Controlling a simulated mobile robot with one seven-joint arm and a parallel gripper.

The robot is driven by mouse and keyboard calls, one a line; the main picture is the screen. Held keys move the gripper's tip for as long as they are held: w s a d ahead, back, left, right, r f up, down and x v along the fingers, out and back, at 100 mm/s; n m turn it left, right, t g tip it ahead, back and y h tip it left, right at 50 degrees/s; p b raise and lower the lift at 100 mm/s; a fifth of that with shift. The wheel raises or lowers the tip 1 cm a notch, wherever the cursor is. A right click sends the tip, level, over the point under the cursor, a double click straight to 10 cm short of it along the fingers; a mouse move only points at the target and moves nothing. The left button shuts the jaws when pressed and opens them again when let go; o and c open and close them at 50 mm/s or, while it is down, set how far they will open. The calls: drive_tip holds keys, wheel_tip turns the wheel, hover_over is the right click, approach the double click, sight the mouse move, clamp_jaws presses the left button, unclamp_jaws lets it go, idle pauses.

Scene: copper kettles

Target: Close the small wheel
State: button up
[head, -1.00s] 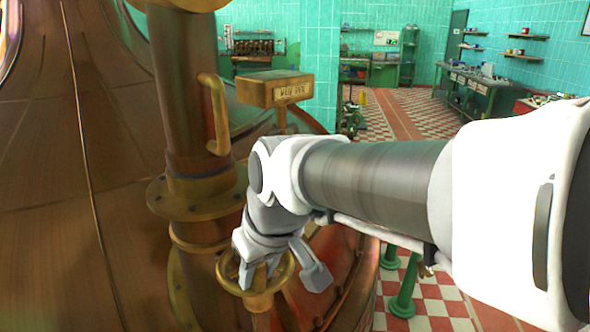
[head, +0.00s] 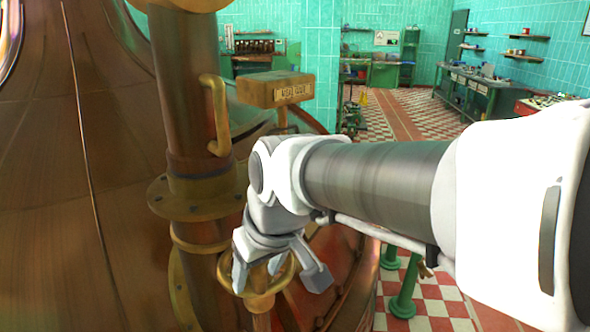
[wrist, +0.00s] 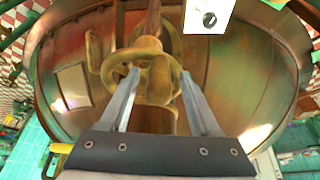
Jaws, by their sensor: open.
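The small wheel (head: 268,289) is a brass handwheel low in the head view, on a brass stem beside the thick copper pipe. It also shows in the wrist view (wrist: 150,60), in the upper middle. My gripper (head: 257,274) points down at the wheel from above. In the wrist view my gripper (wrist: 160,72) is open, with one fingertip at the left of the rim and the other at the right. No firm hold shows, and I cannot tell whether either finger touches the rim.
The copper pipe (head: 185,105) with a curved brass handle (head: 217,115) stands close to the left of my arm. A brass sign box (head: 275,88) stands behind the wheel. The large copper kettle (head: 60,180) fills the left. Tiled floor (head: 410,108) is open at the back right.

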drive_tip(key=p+v, duration=1.1)
drive_tip(key=v, duration=0.6)
drive_tip(key=shift+r, duration=0.15)
drive_tip(key=s+d+f+m+t+h+b, duration=0.1)
drive_tip(key=d+f+m+b, duration=0.1)
drive_tip(key=d+f, duration=0.3)
drive_tip(key=s+d+f+m+t+h+b, duration=0.1)
drive_tip(key=d+f+m, duration=0.4)
drive_tip(key=d, duration=0.6)
drive_tip(key=shift+s+d+h+b, duration=0.25)
drive_tip(key=shift+s+h+b, duration=0.2)
drive_tip(key=shift+b, duration=0.7)
